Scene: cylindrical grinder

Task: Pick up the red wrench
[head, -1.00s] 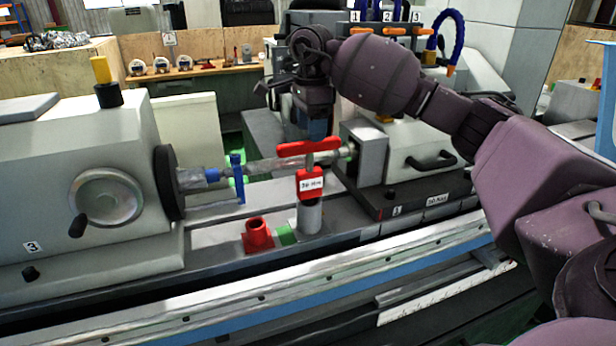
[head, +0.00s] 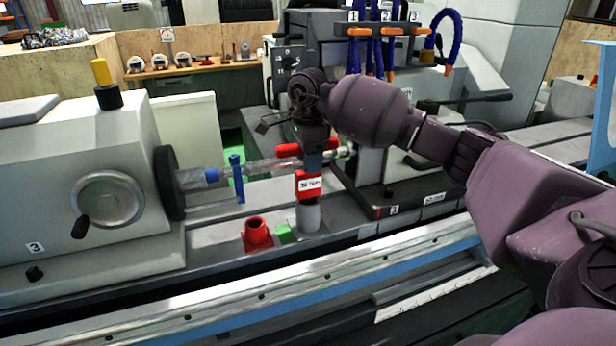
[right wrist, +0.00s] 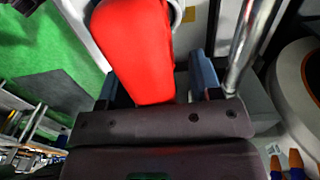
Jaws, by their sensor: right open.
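The red wrench (head: 309,184) stands upright in a grey cylindrical holder on the machine bed in the head view. It has a T-shaped red crossbar and a white torque label. My right gripper (head: 314,160) is at the crossbar and covers its middle and right part. In the right wrist view the red wrench (right wrist: 138,55) fills the upper middle. It lies between the two blue-grey fingers of my open right gripper (right wrist: 155,80), with gaps visible beside it. Contact with the fingers cannot be told. My left gripper is not in view.
An empty red holder (head: 257,232) stands left of the wrench. A blue upright piece (head: 237,178) and a metal workpiece shaft (head: 262,168) are close behind. The grey headstock with a handwheel (head: 107,197) is at left. Blue coolant hoses (head: 378,50) hang behind my right arm.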

